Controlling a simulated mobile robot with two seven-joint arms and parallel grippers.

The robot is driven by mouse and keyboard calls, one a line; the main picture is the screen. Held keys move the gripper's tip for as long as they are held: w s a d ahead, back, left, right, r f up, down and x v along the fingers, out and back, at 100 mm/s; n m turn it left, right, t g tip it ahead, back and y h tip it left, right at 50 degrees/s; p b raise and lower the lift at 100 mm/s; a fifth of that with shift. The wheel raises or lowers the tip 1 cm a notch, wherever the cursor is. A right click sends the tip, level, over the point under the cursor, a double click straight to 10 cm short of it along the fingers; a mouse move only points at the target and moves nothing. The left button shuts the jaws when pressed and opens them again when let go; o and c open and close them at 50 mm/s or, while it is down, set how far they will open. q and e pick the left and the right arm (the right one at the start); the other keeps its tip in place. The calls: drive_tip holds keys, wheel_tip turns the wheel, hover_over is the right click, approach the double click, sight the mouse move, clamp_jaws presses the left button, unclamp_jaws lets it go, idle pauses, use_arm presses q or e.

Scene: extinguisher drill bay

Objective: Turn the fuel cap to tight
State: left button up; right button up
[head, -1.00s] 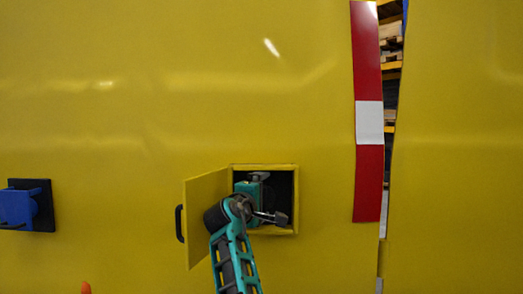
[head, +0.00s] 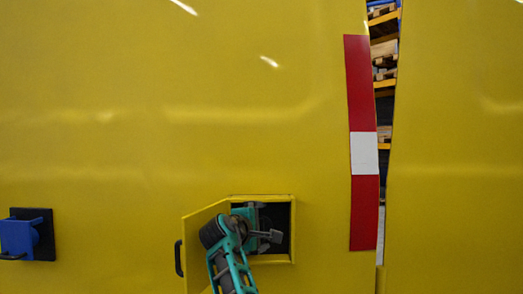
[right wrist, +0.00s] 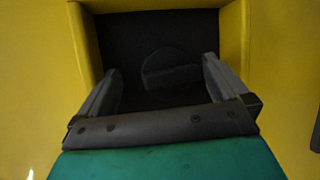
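The fuel cap (right wrist: 172,70) is a dark disc with a straight ridge across it, on the dark back wall of a small open recess (head: 262,198) in the yellow panel. In the head view I cannot make the cap out behind the gripper and shadow. My right gripper (head: 270,221) reaches into the recess from below. In the right wrist view the right gripper (right wrist: 160,82) has its fingers spread, one on each side of the cap. The left finger looks apart from the cap; whether the right one touches it is unclear. My left gripper is out of view.
A yellow door (head: 197,240) with a black handle (head: 178,258) stands open left of the recess, close to my right arm. A blue fitting on a black plate (head: 35,234) is at the far left. A red-and-white strip (head: 362,150) runs down the right.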

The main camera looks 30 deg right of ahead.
wheel_tip(320, 180, up, 20)
drive_tip(key=s+m+t+h, duration=0.1)
drive_tip(key=t+h, duration=0.1)
wheel_tip(320, 180, down, 20)
drive_tip(key=a+f+n+g+y, duration=0.1)
drive_tip(key=g+y, duration=0.1)
drive_tip(key=g, duration=0.1)
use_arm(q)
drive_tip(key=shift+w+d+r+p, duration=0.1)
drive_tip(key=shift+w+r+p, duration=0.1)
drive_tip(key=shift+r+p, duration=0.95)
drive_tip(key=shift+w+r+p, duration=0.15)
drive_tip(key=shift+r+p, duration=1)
use_arm(e)
drive_tip(key=s+a, duration=0.7)
drive_tip(key=a, duration=0.4)
use_arm(q)
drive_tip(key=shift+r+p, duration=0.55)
drive_tip(key=shift+p, duration=0.05)
use_arm(e)
drive_tip(key=shift+s, duration=0.1)
